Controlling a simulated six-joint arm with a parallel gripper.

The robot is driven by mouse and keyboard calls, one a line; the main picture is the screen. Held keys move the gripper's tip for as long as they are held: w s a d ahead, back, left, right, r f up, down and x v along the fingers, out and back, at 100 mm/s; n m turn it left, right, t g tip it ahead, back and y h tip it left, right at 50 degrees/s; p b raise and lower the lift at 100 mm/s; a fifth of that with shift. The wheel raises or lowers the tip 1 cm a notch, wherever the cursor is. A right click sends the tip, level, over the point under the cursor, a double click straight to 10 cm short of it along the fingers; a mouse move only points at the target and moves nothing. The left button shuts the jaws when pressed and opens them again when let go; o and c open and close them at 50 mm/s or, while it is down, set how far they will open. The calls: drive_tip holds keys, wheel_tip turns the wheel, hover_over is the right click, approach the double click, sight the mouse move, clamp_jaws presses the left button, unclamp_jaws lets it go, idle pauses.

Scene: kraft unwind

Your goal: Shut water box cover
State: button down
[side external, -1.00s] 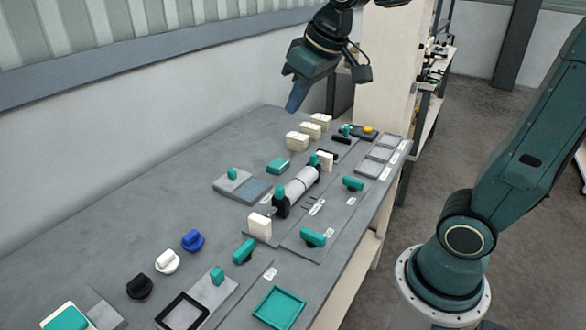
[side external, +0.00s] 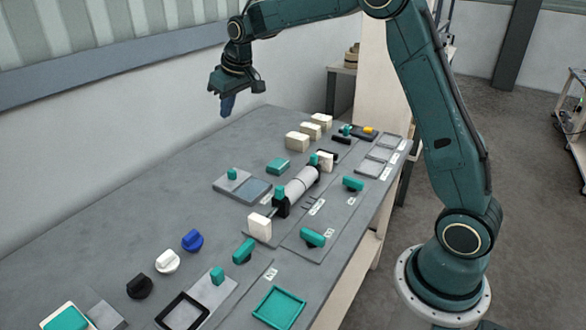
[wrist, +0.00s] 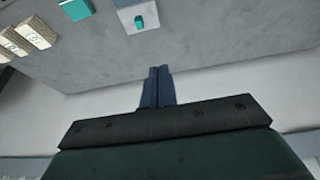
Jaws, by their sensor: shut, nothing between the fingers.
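A low grey box (side external: 257,192) with a blue-grey recess sits mid-table in the side view. Beside the recess, on its left, is a light grey cover plate (side external: 230,179) with a teal knob (side external: 232,174); the recess is uncovered. The plate and its knob (wrist: 139,20) also show at the top of the wrist view. A second box with a black frame (side external: 183,312) and a teal-knobbed plate (side external: 214,285) stands nearer the camera; no label tells which is the water box. My gripper (side external: 226,112) is shut and empty, above the table's far left side, apart from both boxes.
A white roll (side external: 298,186) on black holders stands right of the low box. A teal block (side external: 278,166) and cream boxes (side external: 297,141) lie behind it. Black, white and blue knobs (side external: 192,240) stand in front. The wall (side external: 130,120) runs along the table's left; the table between is clear.

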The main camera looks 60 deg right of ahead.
hover_over(224, 176)
wheel_tip(224, 176, down, 14)
drive_tip(key=shift+s+r+g, duration=0.15)
drive_tip(key=shift+s+g, duration=0.1)
drive_tip(key=shift+g, duration=0.05)
drive_tip(key=x, duration=1)
drive_tip(key=shift+s, duration=2.05)
drive_tip(key=shift+s+r, duration=0.1)
drive_tip(key=shift+s, duration=0.05)
